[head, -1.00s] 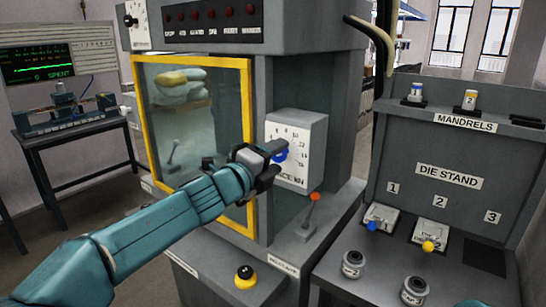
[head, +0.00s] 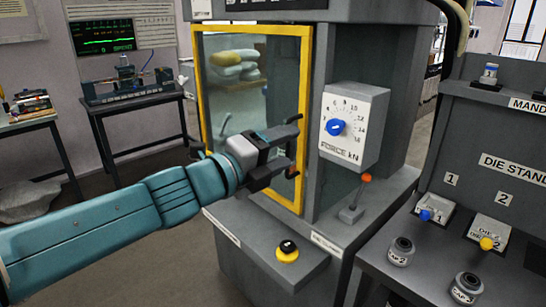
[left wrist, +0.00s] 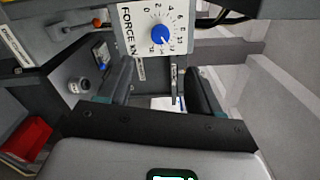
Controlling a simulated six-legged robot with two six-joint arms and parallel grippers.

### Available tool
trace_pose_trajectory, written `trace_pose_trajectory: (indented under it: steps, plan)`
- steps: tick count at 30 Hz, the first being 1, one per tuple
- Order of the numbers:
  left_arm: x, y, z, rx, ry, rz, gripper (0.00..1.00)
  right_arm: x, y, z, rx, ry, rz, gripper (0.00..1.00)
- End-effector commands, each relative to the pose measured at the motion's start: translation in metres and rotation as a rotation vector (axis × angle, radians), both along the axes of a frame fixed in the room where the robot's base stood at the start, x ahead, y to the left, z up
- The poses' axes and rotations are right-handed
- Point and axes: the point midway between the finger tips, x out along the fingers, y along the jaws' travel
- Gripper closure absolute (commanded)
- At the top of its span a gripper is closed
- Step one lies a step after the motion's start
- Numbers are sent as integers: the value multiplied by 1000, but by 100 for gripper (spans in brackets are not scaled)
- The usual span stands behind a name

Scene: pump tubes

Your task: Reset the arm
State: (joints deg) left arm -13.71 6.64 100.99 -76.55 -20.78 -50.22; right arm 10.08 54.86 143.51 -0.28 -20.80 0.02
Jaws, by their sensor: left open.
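My left gripper (head: 294,146) is open and empty in the head view. It is in front of the yellow-framed window of the grey press, to the left of the force dial (head: 337,127). The dial has a blue knob on a white scale marked FORCE kN. In the left wrist view my left gripper's two fingers (left wrist: 157,98) are spread apart with nothing between them. The force dial (left wrist: 160,32) shows beyond them. My right gripper is not in view.
An orange-tipped lever (head: 353,200) and a yellow-and-black button (head: 287,251) are on the press ledge. The die stand (head: 505,165), with blue- and yellow-knobbed dies and labelled cups, is at right. A bench (head: 135,97) stands behind at left. A red bin (left wrist: 27,138) shows in the left wrist view.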

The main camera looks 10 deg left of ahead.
Motion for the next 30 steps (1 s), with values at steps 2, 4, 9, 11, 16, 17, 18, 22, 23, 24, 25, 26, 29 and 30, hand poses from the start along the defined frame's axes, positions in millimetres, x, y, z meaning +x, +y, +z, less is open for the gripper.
trace_pose_trajectory:
  steps: [2, 4, 9, 11, 16, 17, 18, 22, 23, 24, 25, 26, 29, 30]
  plan:
    - [-9, 7, 0, 0, 0, 0, 36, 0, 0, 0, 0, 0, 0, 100]
    - [-13, 10, 1, 0, -1, 0, 36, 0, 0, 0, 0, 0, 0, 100]
    - [-17, 12, 0, 0, 0, -1, 36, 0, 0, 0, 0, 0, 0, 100]
    - [-17, 12, 0, 0, 0, -1, 36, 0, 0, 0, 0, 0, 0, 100]
    - [-16, 14, 1, 0, 2, 4, 36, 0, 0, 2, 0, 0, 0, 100]
    - [-13, 17, -1, 1, 8, 10, 36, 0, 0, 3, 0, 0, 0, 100]
    - [-7, 19, -9, 5, 28, 16, 36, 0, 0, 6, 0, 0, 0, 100]
    - [20, 24, -73, 24, 174, 32, 36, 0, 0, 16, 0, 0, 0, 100]
    - [25, 24, -97, 21, 228, 35, 36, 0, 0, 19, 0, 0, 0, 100]
    - [29, 24, -130, 6, 310, 43, 36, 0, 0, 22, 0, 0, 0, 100]
    - [30, 24, -156, -12, 376, 50, 36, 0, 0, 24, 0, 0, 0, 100]
    - [30, 24, -182, -34, 445, 61, 36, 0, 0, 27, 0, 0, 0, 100]
    - [18, 26, -267, -148, 698, 120, 36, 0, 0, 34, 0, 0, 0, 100]
    - [8, 26, -299, -207, 806, 156, 36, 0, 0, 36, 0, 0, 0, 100]
